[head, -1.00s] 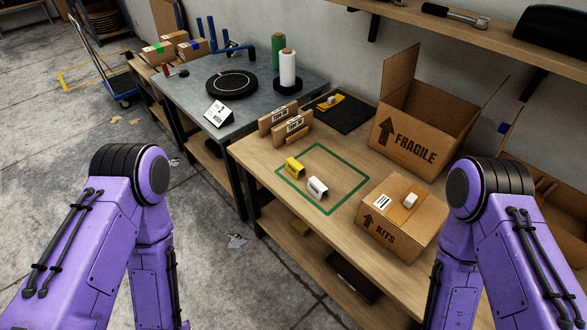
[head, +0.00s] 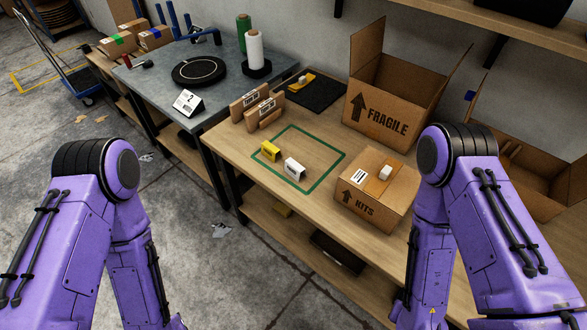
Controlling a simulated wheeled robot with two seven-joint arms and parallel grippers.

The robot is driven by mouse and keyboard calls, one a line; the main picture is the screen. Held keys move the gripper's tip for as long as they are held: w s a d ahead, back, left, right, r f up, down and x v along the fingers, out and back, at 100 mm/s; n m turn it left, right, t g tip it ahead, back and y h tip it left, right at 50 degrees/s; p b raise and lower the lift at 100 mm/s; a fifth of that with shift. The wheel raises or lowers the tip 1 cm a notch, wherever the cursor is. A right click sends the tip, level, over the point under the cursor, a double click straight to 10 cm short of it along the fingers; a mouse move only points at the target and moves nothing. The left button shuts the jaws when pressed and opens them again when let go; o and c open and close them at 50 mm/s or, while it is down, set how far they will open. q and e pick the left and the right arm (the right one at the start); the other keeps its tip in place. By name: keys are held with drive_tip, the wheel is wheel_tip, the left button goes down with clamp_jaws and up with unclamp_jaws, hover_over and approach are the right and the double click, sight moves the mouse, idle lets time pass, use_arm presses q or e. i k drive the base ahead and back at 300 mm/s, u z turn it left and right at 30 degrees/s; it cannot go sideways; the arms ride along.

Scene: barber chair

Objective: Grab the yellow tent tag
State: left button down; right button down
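The yellow tent tag (head: 271,151) stands on the wooden table, on the left part of a green taped outline (head: 318,181). A white tent tag (head: 294,168) stands just to its right and nearer to me, apart from it. Both of my arms show in the head view, the left at the left edge and the right at the right. Both hang down in front of the table, away from the tags. Neither gripper is in the picture.
A closed KITS box (head: 372,196) stands right of the outline, with the open FRAGILE box (head: 387,115) behind it. Cardboard pieces (head: 258,108) stand behind the yellow tag. A grey table (head: 145,78) with a black turntable (head: 199,70) adjoins at left.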

sight(269, 150)
drive_tip(key=u, duration=0.05)
drive_tip(key=k, duration=0.5)
drive_tip(key=u, duration=2.2)
drive_tip(key=i, duration=2.05)
drive_tip(key=z, duration=2.75)
drive_tip(key=i, duration=0.5)
drive_tip(key=u, duration=0.1)
